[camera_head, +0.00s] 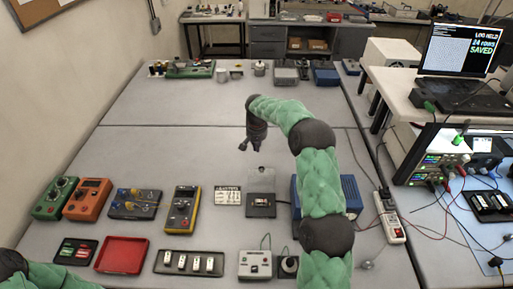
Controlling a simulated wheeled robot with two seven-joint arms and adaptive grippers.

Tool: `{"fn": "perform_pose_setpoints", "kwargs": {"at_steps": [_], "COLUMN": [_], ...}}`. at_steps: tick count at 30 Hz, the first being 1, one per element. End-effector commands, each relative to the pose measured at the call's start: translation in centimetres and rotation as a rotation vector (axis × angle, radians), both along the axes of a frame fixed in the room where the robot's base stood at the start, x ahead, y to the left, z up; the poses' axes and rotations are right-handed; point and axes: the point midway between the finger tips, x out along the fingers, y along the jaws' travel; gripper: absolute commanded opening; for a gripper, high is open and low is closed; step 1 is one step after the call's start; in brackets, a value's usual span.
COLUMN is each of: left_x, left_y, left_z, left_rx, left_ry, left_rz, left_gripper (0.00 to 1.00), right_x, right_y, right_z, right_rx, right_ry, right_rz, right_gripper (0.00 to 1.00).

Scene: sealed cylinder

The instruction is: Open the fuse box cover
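A small fuse box (262,206) with a dark inside sits on the grey table, right of centre. A pale, see-through cover (261,179) stands up at its back edge, so the cover looks open. My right gripper (250,147) hangs above the table, behind and slightly left of the cover, apart from it. Its fingertips look spread, with nothing between them. My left arm shows only as a green piece in the bottom left corner, and its gripper is out of view.
A label card (228,195) lies left of the fuse box. A blue box (350,193) is partly hidden behind my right arm. Meters, trays and a power strip (389,217) surround the area. The table's middle is clear.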

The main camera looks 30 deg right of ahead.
Motion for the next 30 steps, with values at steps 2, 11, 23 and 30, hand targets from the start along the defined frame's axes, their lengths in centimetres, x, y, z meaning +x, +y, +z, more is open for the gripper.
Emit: {"fn": "perform_pose_setpoints", "kwargs": {"at_steps": [2,11,23,30], "left_x": [0.0,0.0,0.0,0.0], "left_y": [0.0,0.0,0.0,0.0], "left_z": [0.0,0.1,0.5,0.5], "left_rx": [0.0,0.0,0.0,0.0], "left_ry": [0.0,0.0,0.0,0.0], "left_rz": [0.0,0.0,0.0,0.0], "left_gripper": [0.0,0.0,0.0,0.0], "right_x": [0.1,0.6,-2.0,-2.6], "right_y": [-0.1,-0.4,1.2,1.6], "right_z": [-1.7,-6.4,-6.1,-6.0], "right_rx": [0.002,0.001,0.001,0.0], "right_ry": [0.005,0.004,0.002,0.001], "right_rz": [0.0,-0.001,0.001,0.001], "right_gripper": [0.0,0.0,0.0,0.0]}}
